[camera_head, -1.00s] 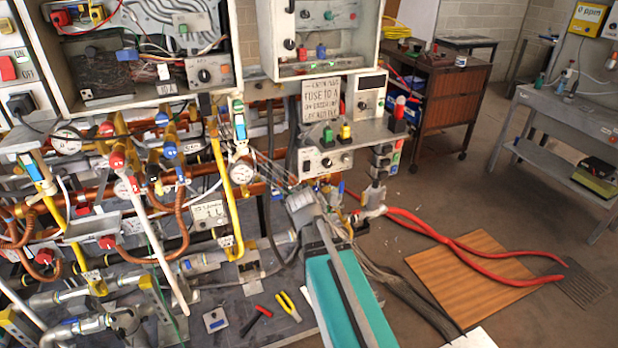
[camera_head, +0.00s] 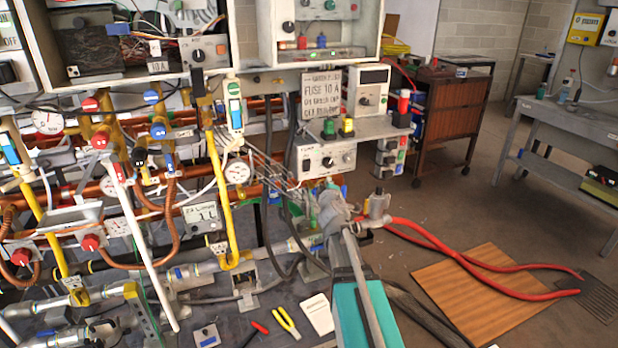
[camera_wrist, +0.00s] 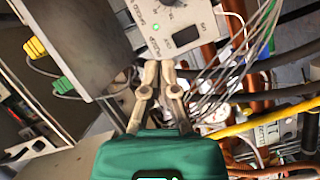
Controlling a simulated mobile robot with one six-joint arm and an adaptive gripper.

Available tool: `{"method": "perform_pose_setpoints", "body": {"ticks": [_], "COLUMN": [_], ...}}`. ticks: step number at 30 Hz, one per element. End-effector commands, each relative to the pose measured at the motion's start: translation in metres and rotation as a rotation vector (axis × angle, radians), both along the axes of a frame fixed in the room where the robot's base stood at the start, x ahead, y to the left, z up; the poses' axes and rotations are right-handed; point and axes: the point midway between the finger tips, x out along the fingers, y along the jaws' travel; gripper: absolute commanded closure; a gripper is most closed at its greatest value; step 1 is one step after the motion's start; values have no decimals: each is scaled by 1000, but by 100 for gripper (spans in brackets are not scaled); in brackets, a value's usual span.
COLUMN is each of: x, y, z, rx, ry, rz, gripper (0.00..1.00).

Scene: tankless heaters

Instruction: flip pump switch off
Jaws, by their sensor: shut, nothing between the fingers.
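A grey control box (camera_head: 326,159) with dark knobs hangs under the small shelf in the head view. Its face fills the top of the wrist view as a light panel (camera_wrist: 170,28) with a lit green lamp (camera_wrist: 156,27), a dark knob and upside-down lettering that seems to include PUMP. In the head view my wrist is below the box, and the fingers are hard to make out.
Thin grey wires (camera_wrist: 235,70) run close beside my fingers. Copper and yellow pipes (camera_head: 222,190) crowd the left. A shelf (camera_head: 362,131) with buttons sits above the box.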

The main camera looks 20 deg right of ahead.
Motion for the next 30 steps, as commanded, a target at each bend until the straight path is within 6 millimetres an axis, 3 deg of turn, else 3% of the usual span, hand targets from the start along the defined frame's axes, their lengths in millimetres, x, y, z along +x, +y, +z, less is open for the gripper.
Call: {"method": "perform_pose_setpoints", "body": {"ticks": [1, 15, 30], "x": [4, 22, 22], "y": [-3, 0, 3], "z": [-10, -36, -41], "rx": [-38, -368, -433], "ry": [-13, -95, -105], "rz": [24, 279, 340], "gripper": [100, 100, 100]}}
